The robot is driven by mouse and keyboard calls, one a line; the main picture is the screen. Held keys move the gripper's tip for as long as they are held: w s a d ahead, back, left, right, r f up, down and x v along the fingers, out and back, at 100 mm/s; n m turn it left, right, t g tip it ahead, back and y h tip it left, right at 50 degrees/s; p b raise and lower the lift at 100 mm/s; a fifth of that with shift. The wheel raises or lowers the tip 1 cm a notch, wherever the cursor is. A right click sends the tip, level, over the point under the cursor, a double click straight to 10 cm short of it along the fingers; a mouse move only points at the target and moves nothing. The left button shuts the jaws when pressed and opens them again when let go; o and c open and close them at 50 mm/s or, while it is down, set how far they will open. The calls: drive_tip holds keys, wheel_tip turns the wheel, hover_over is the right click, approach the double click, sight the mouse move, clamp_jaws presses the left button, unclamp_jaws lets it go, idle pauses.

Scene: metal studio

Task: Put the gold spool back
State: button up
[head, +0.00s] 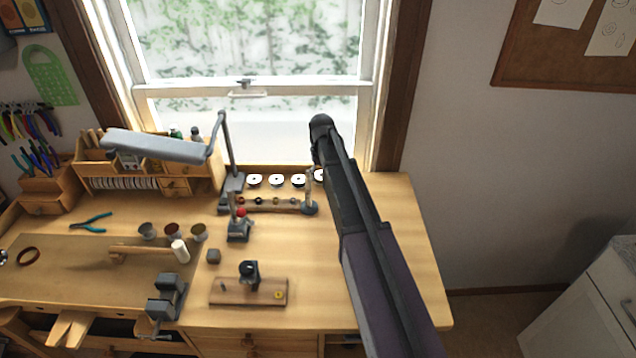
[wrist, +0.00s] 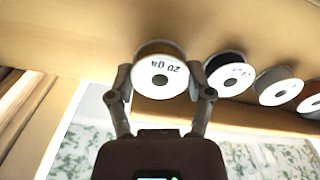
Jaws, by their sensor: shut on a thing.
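The gold spool (wrist: 158,80) has white flanges, a "20 ga" label and brownish-gold wire. In the wrist view my gripper (wrist: 161,78) is shut on it, one finger on each side. The spool is close beside a dark-wired spool (wrist: 229,74) at the end of a row. In the head view a white spool face (head: 320,175), apparently the held one, shows at the right end of the row, partly covered by my arm. My gripper's fingers are hidden there. I cannot tell whether the spool touches the wood below it.
Other spools (head: 276,181) stand in the row along the bench's back edge under the window. A rack of small rings (head: 265,202) lies in front of them. A lamp (head: 228,150) stands to the left. The bench's right part (head: 405,250) is clear.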

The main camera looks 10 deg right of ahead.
drive_tip(key=shift+f+b, duration=0.4)
drive_tip(key=shift+f, duration=0.3)
drive_tip(key=shift+f, duration=0.1)
drive_tip(key=o, duration=1.2)
drive_tip(key=shift+o, duration=0.2)
wheel_tip(320, 180, up, 12)
drive_tip(key=p, duration=1.2)
drive_tip(key=shift+r, duration=0.25)
